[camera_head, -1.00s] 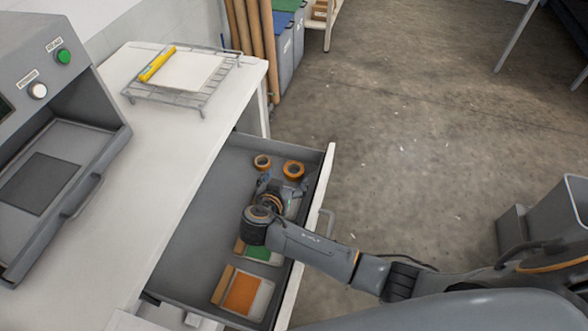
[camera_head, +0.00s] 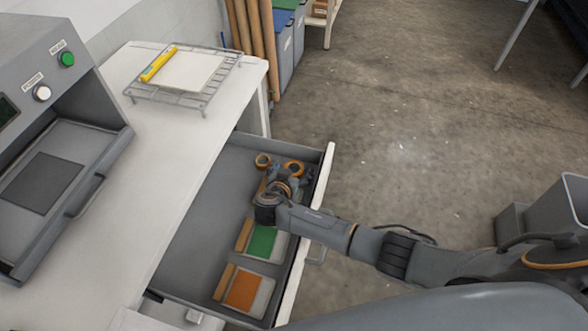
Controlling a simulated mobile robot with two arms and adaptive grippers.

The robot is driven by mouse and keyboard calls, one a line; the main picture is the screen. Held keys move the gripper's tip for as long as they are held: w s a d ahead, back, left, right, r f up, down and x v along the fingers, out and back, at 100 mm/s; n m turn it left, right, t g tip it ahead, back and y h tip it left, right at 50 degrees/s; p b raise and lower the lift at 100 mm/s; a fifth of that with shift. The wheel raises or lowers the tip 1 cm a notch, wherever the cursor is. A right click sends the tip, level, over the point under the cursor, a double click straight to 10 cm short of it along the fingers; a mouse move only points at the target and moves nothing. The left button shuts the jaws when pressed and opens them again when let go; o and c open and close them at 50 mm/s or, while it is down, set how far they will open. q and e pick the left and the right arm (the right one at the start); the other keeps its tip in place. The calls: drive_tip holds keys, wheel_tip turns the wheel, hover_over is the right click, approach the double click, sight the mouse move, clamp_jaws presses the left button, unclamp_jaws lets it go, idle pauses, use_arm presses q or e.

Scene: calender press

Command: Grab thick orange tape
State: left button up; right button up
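Two orange tape rolls lie at the far end of the open drawer (camera_head: 195,243). The left roll (camera_head: 262,160) is smaller across and fully clear of the hand. The right roll (camera_head: 294,166) is wider across, and its near side is partly hidden by my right gripper (camera_head: 287,178). I cannot tell for sure which roll is the thicker. The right gripper points down into the drawer right at the near edge of the right roll. Its fingertips are hidden by the hand, so I cannot tell whether they touch it. My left gripper is not in view.
A green pad (camera_head: 262,241) and an orange pad (camera_head: 242,290) lie in the near part of the drawer. The drawer's white front (camera_head: 310,230) stands beneath my forearm. A wire rack (camera_head: 182,97) with white sheets and a yellow tool sits on the white worktop (camera_head: 150,190).

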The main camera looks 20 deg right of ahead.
drive_tip(key=c, duration=1)
drive_tip(key=shift+c, duration=0.2)
